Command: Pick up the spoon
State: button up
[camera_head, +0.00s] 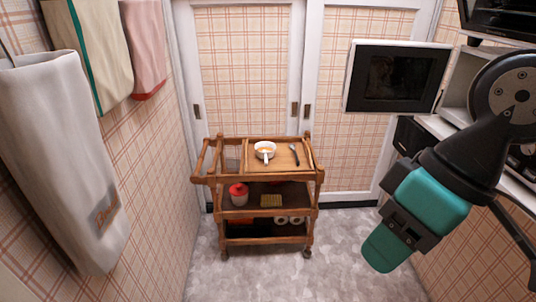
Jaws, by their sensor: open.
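A small spoon-like utensil (295,155) with a dark handle lies on the right side of the wooden cart's top tray (235,180). Its head is pale and points away from me; it is too small to see in detail. My gripper (388,246), teal and black, hangs at the right, nearer to me than the cart and well apart from the utensil. It is open, and I see nothing held in it. Its fingertips are hard to make out from this angle.
A white bowl (265,149) with something orange inside stands left of the utensil. A red-and-white jar (239,194) and a yellow item (271,201) sit on the middle shelf. An open microwave door (397,77) juts out at upper right. Towels (65,160) hang left. Grey floor (330,255) is free in front.

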aim_at(291, 146)
jog(key=i, duration=1.85)
jog(key=u, duration=1.05)
